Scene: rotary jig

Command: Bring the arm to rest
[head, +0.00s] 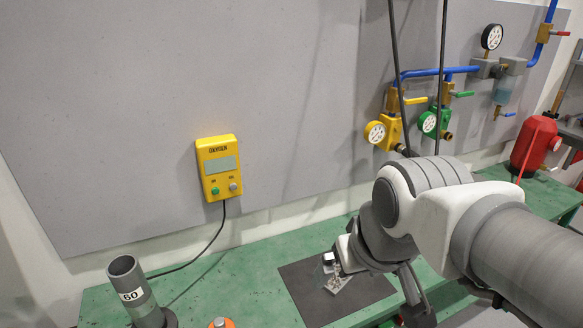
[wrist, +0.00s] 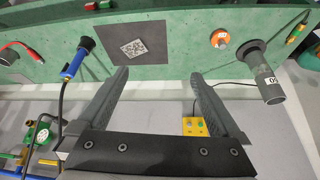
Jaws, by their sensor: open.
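My arm (head: 430,215) reaches in from the right in the head view, over the green bench. In the wrist view my gripper (wrist: 158,78) is open, with its two dark fingers spread and nothing between them. In the head view the arm's links make the fingers hard to make out. A dark mat (head: 305,285) lies on the bench, and it also shows in the wrist view (wrist: 98,35). A small speckled metal plate (wrist: 133,48) lies on the mat, apart from the fingers. In the head view the arm partly hides the mat.
A grey tube marked 60 (head: 130,285) stands at the bench's left, near an orange round piece (head: 220,323). A yellow oxygen box (head: 218,168) hangs on the grey wall panel. Gauges, valves and blue pipes (head: 425,72) are at upper right, with a red can (head: 533,143) beyond.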

